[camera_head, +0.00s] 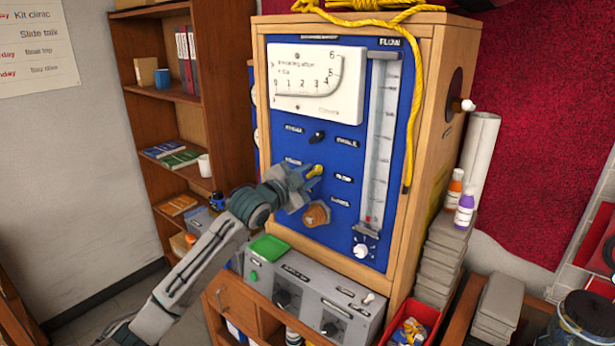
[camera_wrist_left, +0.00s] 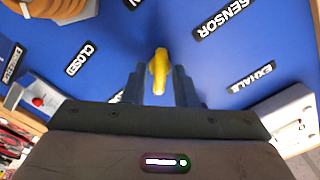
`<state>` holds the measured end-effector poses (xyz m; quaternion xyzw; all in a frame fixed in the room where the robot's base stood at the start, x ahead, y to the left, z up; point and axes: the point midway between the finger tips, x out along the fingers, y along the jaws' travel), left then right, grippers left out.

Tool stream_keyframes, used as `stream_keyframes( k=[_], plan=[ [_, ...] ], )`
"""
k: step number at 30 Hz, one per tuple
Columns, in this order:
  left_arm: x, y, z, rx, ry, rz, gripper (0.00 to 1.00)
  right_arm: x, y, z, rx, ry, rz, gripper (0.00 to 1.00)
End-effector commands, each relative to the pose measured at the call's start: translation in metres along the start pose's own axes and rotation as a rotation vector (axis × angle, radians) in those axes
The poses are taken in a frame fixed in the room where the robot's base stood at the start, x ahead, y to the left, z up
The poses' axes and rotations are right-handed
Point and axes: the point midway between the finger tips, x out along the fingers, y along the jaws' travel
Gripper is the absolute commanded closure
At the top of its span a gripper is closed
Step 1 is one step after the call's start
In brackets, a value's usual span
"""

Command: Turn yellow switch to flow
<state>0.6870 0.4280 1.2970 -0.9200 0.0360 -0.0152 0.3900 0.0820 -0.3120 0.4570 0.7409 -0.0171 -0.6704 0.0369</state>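The yellow switch (camera_head: 316,170) is on the blue front panel (camera_head: 375,190) of the wooden cabinet, left of the tall flow tube. My left gripper (camera_head: 308,182) is at the switch and hides part of the panel beside it. In the left wrist view the yellow switch (camera_wrist_left: 159,70) lies between the two dark fingers of my left gripper (camera_wrist_left: 160,88), with narrow gaps that show blue panel. The fingers are apart, and firm contact cannot be seen. The lever points toward the gripper in that view. My right gripper is not in view.
A black knob (camera_head: 318,137) sits above the switch and an orange-brown knob (camera_head: 316,213) below it. A grey control box (camera_head: 315,300) stands under the panel. A yellow rope (camera_head: 415,110) hangs down the right side. Shelves (camera_head: 165,110) stand at left.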

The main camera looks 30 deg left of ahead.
Motion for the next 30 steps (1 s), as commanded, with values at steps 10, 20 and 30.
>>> stream_keyframes(
  k=[10,20,30],
  plan=[
    [-0.001,0.000,0.000,0.000,0.000,0.000,0.66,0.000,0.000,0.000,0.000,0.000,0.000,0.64],
    [-0.034,0.002,0.003,0.007,-0.003,0.002,0.66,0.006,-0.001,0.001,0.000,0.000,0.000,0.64],
    [-0.069,0.002,0.004,0.008,-0.003,-0.001,0.66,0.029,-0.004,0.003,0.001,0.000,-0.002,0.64]
  ],
)
